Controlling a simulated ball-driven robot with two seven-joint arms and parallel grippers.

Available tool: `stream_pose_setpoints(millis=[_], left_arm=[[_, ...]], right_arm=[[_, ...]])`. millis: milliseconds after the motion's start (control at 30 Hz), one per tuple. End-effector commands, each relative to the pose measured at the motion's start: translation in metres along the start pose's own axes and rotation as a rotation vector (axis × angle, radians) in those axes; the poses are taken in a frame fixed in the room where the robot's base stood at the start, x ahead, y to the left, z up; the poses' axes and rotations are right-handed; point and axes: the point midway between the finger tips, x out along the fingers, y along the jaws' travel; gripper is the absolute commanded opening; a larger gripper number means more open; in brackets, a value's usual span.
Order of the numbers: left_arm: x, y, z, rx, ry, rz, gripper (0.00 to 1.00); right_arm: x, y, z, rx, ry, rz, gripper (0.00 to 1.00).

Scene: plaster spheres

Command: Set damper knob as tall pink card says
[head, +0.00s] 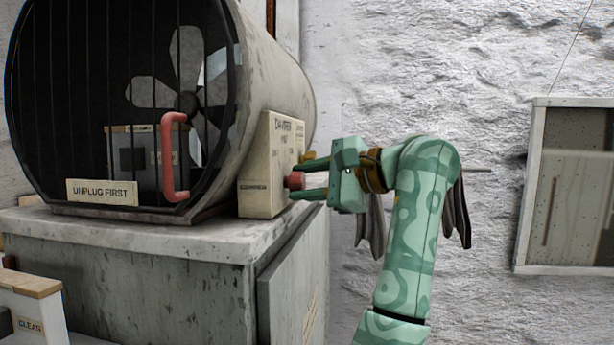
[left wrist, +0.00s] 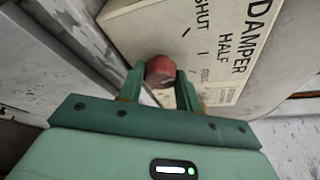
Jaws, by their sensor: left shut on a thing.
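The damper box (head: 268,175) is a cream box on the side of a big round fan housing. In the left wrist view its face (left wrist: 215,30) reads "DAMPER", "HALF" and "SHUT", with tick marks and a third word too small to read. The damper knob (head: 294,181) is a dull red knob; it also shows in the left wrist view (left wrist: 159,70). My left gripper (head: 301,179) is shut on the knob, one finger on each side. I cannot tell which mark the knob points to. No tall pink card shows. My right gripper is not in view.
The fan housing (head: 275,75) has a barred front, a red handle (head: 169,160) and an "UNPLUG FIRST" sign (head: 101,192). It stands on a grey cabinet (head: 150,275). A box marked "CLEAN" (head: 32,305) is at lower left. A framed panel (head: 570,185) hangs at right.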

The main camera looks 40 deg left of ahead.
Motion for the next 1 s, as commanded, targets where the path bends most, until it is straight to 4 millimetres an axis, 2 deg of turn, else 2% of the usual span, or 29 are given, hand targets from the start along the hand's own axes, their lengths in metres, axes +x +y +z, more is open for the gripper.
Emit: stream_pose_setpoints(millis=[400,967,1000], left_arm=[[0.000,-0.002,0.000,0.197,0.002,0.083,0.11],[0.001,-0.001,-0.001,0.230,0.001,0.097,0.11],[0.001,-0.001,-0.001,0.230,0.001,0.097,0.37]], right_arm=[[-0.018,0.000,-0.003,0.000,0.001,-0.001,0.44],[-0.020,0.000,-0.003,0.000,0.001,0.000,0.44],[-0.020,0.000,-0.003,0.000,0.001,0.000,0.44]])
